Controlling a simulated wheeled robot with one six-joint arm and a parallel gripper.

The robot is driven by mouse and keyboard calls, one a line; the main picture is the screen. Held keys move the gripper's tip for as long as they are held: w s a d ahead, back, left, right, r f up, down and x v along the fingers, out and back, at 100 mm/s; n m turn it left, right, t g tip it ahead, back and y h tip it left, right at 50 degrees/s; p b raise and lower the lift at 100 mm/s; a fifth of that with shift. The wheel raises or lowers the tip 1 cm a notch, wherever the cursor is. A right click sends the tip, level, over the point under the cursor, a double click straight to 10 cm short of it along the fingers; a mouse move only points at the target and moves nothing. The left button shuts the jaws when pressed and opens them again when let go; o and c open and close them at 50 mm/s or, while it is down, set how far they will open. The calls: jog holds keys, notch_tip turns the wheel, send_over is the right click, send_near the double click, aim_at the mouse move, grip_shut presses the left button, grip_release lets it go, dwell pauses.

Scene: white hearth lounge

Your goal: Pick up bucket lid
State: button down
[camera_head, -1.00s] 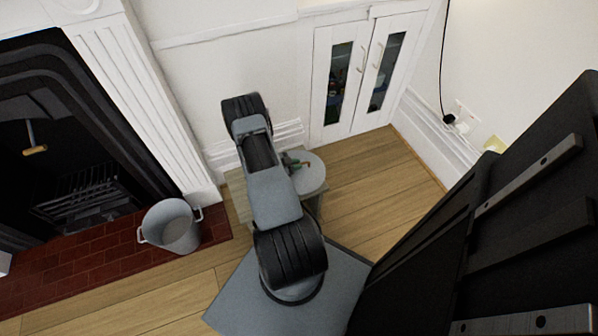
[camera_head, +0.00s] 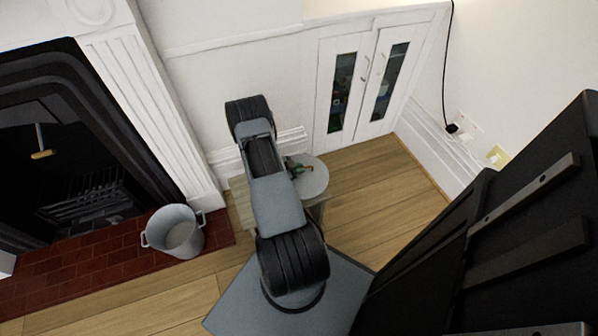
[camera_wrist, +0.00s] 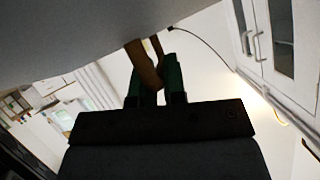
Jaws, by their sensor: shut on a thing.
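The bucket lid (camera_head: 316,180) is a round, flat grey disc beside my arm in the head view. In the wrist view its grey surface (camera_wrist: 75,28) fills the upper left. My gripper (camera_head: 300,168) has green fingers, closed on the lid's brown handle (camera_wrist: 142,66). The green fingers also show in the wrist view (camera_wrist: 156,78). My arm hides part of the lid's left side. The grey metal bucket (camera_head: 180,238) stands open and upright on the brick hearth to the left.
A small wooden stool (camera_head: 241,208) is under and beside my arm; I cannot tell whether the lid touches it. The fireplace (camera_head: 85,125) is at left. A white cabinet (camera_head: 358,90) stands behind. Wooden floor (camera_head: 375,180) is clear to the right.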

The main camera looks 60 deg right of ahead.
jog(key=w+a+r+p, duration=0.3)
jog(key=a+r+p, duration=0.1)
jog(key=a+r, duration=0.6)
jog(key=a, duration=0.3)
jog(key=shift+w+a+r, duration=0.25)
jog(key=shift+a, duration=0.05)
